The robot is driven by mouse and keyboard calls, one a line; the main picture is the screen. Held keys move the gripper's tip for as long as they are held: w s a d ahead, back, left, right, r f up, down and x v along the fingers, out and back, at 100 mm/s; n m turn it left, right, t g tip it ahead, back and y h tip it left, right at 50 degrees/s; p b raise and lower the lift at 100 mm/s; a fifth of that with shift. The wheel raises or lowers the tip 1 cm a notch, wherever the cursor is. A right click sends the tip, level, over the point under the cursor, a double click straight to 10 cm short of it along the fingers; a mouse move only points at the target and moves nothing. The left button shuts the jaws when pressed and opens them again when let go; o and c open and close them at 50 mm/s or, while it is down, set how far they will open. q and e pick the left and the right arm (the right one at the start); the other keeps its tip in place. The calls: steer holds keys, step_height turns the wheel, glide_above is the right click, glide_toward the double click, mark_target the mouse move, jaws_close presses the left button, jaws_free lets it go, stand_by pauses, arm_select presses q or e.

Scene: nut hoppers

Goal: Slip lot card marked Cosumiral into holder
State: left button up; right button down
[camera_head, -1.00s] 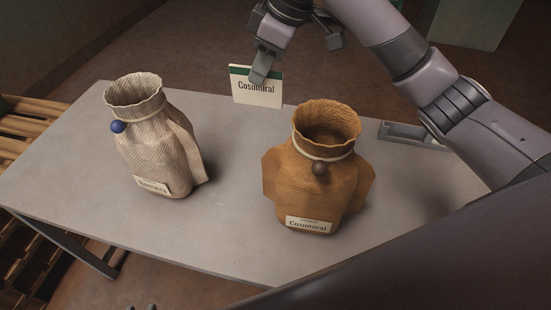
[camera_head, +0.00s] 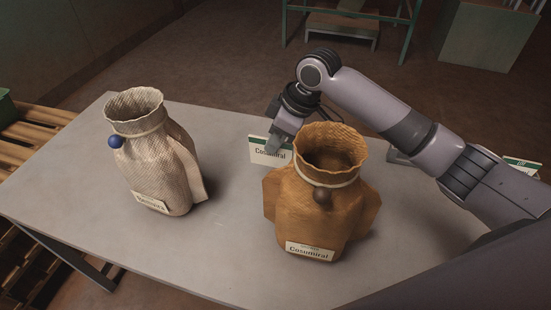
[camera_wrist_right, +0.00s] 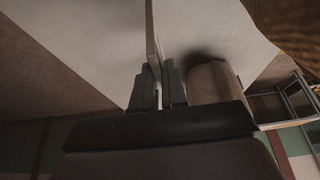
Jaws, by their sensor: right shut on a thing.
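My right gripper (camera_head: 275,138) is shut on a white card with a green top band, marked Cosumiral (camera_head: 266,153). The card is upright, behind and left of the brown sack's neck, which overlaps its right edge. In the right wrist view the card (camera_wrist_right: 153,35) shows nearly edge-on between the fingers (camera_wrist_right: 158,88). The brown sack (camera_head: 318,210) stands open on the table with a Cosumiral label (camera_head: 310,252) low on its front. A grey holder-like piece (camera_head: 398,156) shows partly behind my right arm. My left gripper is not in view.
A pale woven sack (camera_head: 158,165) with a blue ball and a label too small to read surely stands on the left of the grey table (camera_head: 225,255). Another green-banded card (camera_head: 522,164) shows at the right, partly hidden by my arm. Table space between the sacks is clear.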

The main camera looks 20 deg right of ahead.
mark_target(271, 165)
steer(key=shift+f, duration=2.8)
steer(key=shift+f, duration=0.1)
steer(key=c, duration=1.2)
jaws_free()
steer(key=shift+o, duration=0.2)
